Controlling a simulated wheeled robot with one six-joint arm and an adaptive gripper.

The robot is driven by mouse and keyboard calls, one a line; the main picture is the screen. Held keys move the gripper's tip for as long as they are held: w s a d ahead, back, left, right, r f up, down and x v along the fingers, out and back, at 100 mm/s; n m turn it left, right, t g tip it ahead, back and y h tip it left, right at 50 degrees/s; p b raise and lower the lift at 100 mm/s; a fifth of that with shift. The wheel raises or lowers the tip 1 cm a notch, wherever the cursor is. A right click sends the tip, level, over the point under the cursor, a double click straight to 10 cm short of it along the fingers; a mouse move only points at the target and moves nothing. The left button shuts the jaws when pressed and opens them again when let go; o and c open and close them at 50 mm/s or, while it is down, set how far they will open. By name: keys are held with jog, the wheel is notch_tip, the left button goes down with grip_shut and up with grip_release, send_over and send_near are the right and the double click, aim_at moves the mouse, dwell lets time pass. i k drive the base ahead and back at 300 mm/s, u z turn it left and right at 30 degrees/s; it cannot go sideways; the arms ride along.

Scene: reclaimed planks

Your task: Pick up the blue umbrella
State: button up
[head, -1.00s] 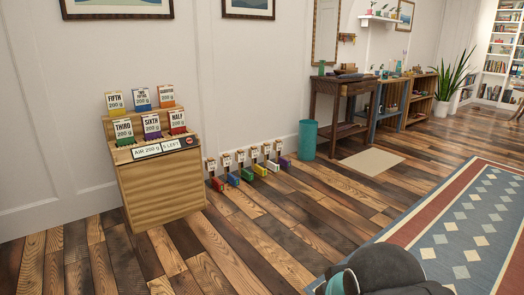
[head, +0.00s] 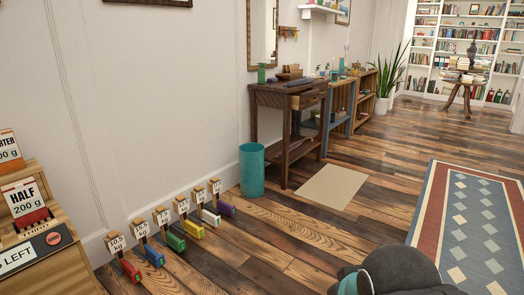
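I cannot make out a blue umbrella for certain in the head view. A small dark long thing (head: 300,82) lies on the wooden side table (head: 288,101) by the wall; it is too small to tell what it is. A teal cylindrical bin (head: 252,172) stands on the floor left of that table, and nothing sticks out above its rim. My gripper is not in view. Only a dark rounded part with a teal band, likely of my own arm, shows at the bottom right.
Several coloured blocks with tagged posts, one of them blue (head: 153,256), stand along the wall. A wooden display stand (head: 50,272) is at the left edge. A beige mat (head: 333,186) and a patterned rug (head: 478,225) lie on the floor. Open planks lie between.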

aim_at(307, 80)
jog(key=z, duration=0.3)
jog(key=i, duration=2.2)
jog(key=z, duration=0.35)
jog(key=i, duration=2)
jog(key=z, duration=0.05)
